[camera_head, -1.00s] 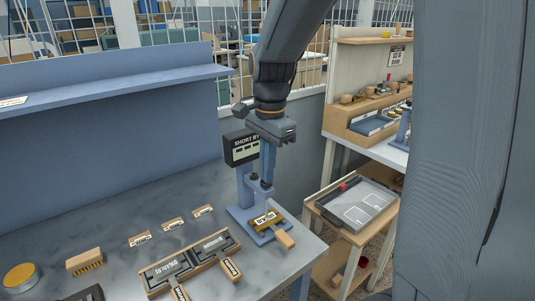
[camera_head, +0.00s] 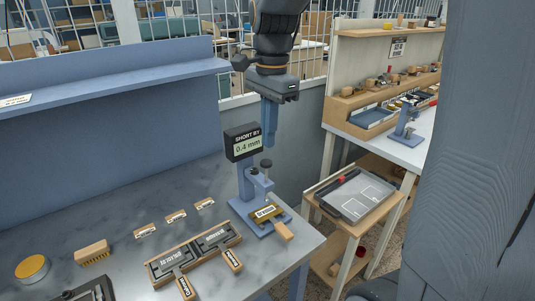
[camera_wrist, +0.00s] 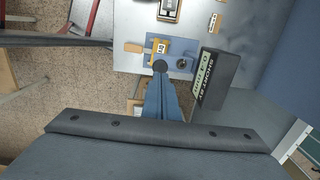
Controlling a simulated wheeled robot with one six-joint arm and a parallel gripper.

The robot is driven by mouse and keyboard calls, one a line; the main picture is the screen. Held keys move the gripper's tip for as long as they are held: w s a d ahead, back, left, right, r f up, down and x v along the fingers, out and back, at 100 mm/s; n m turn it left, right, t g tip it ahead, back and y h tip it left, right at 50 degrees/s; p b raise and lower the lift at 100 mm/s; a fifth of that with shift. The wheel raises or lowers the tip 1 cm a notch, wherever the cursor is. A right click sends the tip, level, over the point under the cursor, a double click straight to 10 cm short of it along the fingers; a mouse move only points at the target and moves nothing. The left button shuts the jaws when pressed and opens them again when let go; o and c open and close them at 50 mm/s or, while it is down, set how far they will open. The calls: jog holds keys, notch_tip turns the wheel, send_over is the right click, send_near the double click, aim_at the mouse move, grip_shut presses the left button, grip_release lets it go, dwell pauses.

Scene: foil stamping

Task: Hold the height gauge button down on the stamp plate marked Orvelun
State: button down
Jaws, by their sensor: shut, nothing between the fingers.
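The blue height gauge (camera_head: 245,185) stands near the right front corner of the workbench. Its black display (camera_head: 244,142) reads "SHORT BY 0.4 mm"; the display also shows in the wrist view (camera_wrist: 213,80). A dark round button (camera_head: 266,163) tops the gauge's post. A brass stamp plate (camera_head: 267,213) with a wooden handle lies on the gauge base, its label too small to read surely. In the wrist view the fingers (camera_wrist: 160,76) partly cover the gauge.
Two more handled plates (camera_head: 172,262) (camera_head: 216,238) lie in a wooden rack left of the gauge. Several small labelled blocks (camera_head: 176,216), a brush (camera_head: 92,252) and a yellow-topped tin (camera_head: 32,268) are on the bench. A side stand with a grey tray (camera_head: 357,196) is to the right.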

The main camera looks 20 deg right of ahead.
jog(key=shift+d+r+b, duration=0.1)
jog(key=shift+r+b, duration=0.35)
jog(key=shift+r, duration=2.05)
